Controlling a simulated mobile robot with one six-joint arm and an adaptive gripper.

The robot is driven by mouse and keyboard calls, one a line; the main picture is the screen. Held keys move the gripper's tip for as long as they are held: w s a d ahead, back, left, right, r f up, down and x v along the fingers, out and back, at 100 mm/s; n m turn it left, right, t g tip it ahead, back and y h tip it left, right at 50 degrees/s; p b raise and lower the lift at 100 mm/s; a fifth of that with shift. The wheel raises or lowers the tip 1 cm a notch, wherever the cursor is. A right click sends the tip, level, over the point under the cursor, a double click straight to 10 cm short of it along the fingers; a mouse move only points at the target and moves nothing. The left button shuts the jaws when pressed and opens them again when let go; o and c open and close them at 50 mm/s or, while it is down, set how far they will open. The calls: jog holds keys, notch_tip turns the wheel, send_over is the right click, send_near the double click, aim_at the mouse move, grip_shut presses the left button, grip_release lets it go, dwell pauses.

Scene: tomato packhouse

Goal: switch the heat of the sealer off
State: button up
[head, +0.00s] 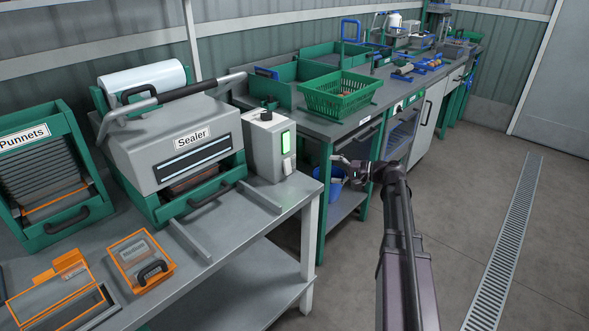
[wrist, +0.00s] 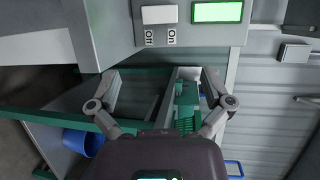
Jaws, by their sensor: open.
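The sealer (head: 170,143) is a grey labelled machine with a dark handle, on the bench at left. Its grey control box (head: 262,150) stands at its right side, with a black knob (head: 266,115) on top. The box's right face has a lit green panel (head: 285,142) above a white switch (head: 288,167).
A green basket (head: 340,97) stands on the second bench behind my gripper. A blue bucket (head: 330,178) is below it. Orange-framed trays (head: 140,262) and the Punnets dispenser (head: 42,165) are at left. The floor at right is clear, with a drain grating (head: 505,240).

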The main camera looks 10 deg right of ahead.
aim_at(289, 167)
jog(key=shift+a, duration=0.1)
jog(key=b+x, duration=0.2)
jog(key=x, duration=1.1)
jog(key=shift+w+a+f, duration=0.1)
jog(key=shift+w+a, duration=0.1)
jog(key=shift+a, duration=0.05)
jog(key=c, duration=0.9)
